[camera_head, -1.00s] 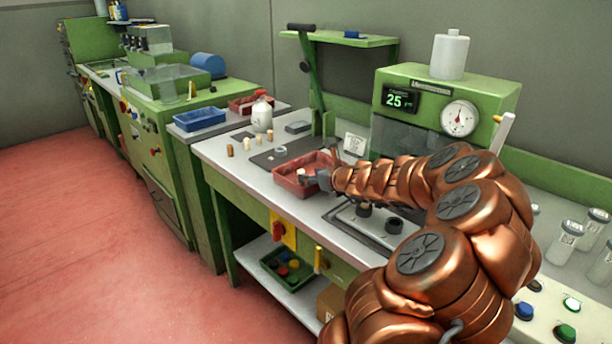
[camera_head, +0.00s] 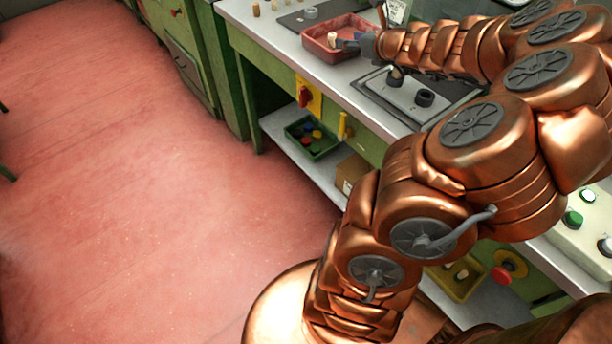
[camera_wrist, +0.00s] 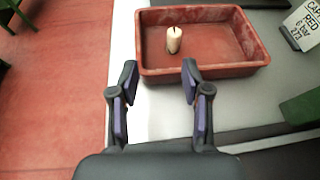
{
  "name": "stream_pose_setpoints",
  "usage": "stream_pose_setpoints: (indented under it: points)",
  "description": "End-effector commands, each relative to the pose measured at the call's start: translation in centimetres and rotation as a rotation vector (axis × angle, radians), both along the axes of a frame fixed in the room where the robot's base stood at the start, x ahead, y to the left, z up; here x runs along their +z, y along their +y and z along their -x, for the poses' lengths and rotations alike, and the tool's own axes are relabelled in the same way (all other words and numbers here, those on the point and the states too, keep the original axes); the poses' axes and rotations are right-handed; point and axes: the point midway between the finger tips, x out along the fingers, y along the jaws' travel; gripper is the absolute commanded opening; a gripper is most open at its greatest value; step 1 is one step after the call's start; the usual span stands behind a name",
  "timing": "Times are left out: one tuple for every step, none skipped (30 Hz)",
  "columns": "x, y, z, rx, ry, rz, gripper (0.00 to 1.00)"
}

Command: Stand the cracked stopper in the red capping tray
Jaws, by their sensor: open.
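A pale stopper with a dark mark at its top, which looks like the crack, stands upright inside the red tray (camera_wrist: 205,70). The stopper (camera_wrist: 174,40) is left of the tray's middle in the wrist view and also shows in the head view (camera_head: 332,40). No other stopper shows in the tray. My gripper (camera_wrist: 160,80) is open and empty, its two fingers apart at the tray's near side. The stopper is beyond the fingertips and clear of them. In the head view the gripper (camera_head: 352,43) is small and partly merges with the tray's right side.
A printed card (camera_wrist: 303,25) stands right of the tray. A green bin (camera_head: 312,138) sits on the lower shelf.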

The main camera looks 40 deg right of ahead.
Motion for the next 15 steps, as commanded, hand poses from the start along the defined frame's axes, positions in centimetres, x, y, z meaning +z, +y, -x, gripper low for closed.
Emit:
stream_pose_setpoints:
  points:
    - [0.5, 1.9, -0.9, 0.058, 0.005, 0.037, 0.48]
    - [0.8, 3.2, -1.5, 0.104, 0.01, 0.069, 0.48]
    - [1.2, 5.5, -2.4, 0.175, 0.018, 0.119, 0.48]
    - [1.5, 7.5, -3.0, 0.239, 0.023, 0.166, 0.48]
    - [1.8, 9.8, -3.6, 0.312, 0.028, 0.214, 0.48]
    - [2.2, 13.1, -4.2, 0.418, 0.033, 0.284, 0.48]
    - [2.2, 15.6, -4.4, 0.498, 0.04, 0.338, 0.48]
    - [2.2, 18.0, -4.5, 0.58, 0.044, 0.393, 0.48]
    - [2.2, 21.4, -4.3, 0.693, 0.046, 0.466, 0.48]
    - [2.1, 23.8, -4.0, 0.775, 0.05, 0.522, 0.48]
    - [2.0, 26.0, -3.6, 0.855, 0.051, 0.575, 0.48]
    - [1.6, 28.9, -2.8, 0.965, 0.053, 0.644, 0.48]
    - [1.3, 30.9, -2.1, 1.046, 0.054, 0.695, 0.48]
    - [1.1, 32.7, -1.3, 1.125, 0.053, 0.748, 0.48]
    - [0.5, 35.0, 0.1, 1.231, 0.054, 0.814, 0.48]
